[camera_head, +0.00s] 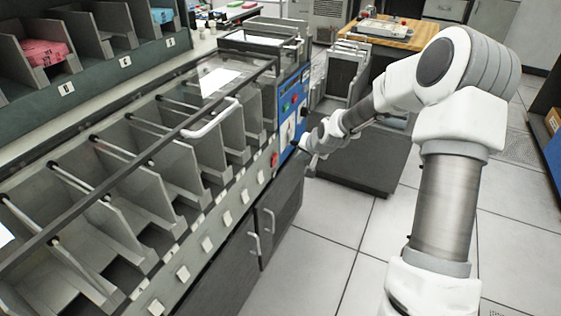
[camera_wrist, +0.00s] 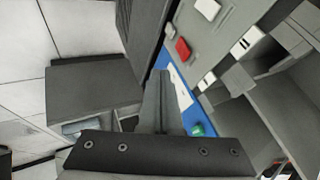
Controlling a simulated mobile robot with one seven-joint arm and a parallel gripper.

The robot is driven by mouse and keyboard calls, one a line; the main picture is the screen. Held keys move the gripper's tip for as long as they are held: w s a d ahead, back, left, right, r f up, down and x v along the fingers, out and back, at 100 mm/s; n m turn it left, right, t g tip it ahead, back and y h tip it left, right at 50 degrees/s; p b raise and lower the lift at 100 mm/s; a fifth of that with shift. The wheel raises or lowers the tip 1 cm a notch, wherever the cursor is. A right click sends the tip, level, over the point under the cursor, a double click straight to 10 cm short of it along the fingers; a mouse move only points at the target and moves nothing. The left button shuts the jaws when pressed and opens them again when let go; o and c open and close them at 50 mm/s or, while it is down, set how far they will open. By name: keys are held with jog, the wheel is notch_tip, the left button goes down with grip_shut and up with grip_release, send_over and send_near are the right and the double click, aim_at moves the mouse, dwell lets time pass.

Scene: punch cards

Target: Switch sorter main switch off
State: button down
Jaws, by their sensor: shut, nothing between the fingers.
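The sorter (camera_head: 205,150) is a long grey machine with a row of card pockets, filling the left and middle of the head view. Its blue control panel (camera_head: 283,133) is at the far right end, with small coloured buttons, a white plate (camera_head: 287,131) and dark knobs. I cannot tell which control is the main switch. My gripper (camera_head: 303,149) is shut and empty, close in front of the panel's lower part. Whether it touches is unclear. In the wrist view, the shut fingers (camera_wrist: 162,85) overlap the blue panel (camera_wrist: 208,123), partly hiding it. A green button (camera_wrist: 197,130) shows right of them.
A red button (camera_head: 275,158) sits on the sorter's front strip beside the panel. Grey cabinet doors with handles (camera_head: 254,245) are below. A wooden-topped desk (camera_head: 392,35) and dark cabinet stand beyond my arm. Tiled floor (camera_head: 320,250) is clear at the front.

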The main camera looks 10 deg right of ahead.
aim_at(274, 160)
jog(key=w+a+f+b, duration=0.4)
jog(key=w+a+f, duration=0.1)
jog(key=w+f, duration=0.2)
jog(key=shift+w, duration=0.65)
jog(key=shift+f, duration=0.1)
jog(key=shift+w+a+g+h, duration=0.2)
jog(key=shift+a+g+h, duration=0.05)
jog(key=shift+g+h, duration=0.05)
dwell(0.4)
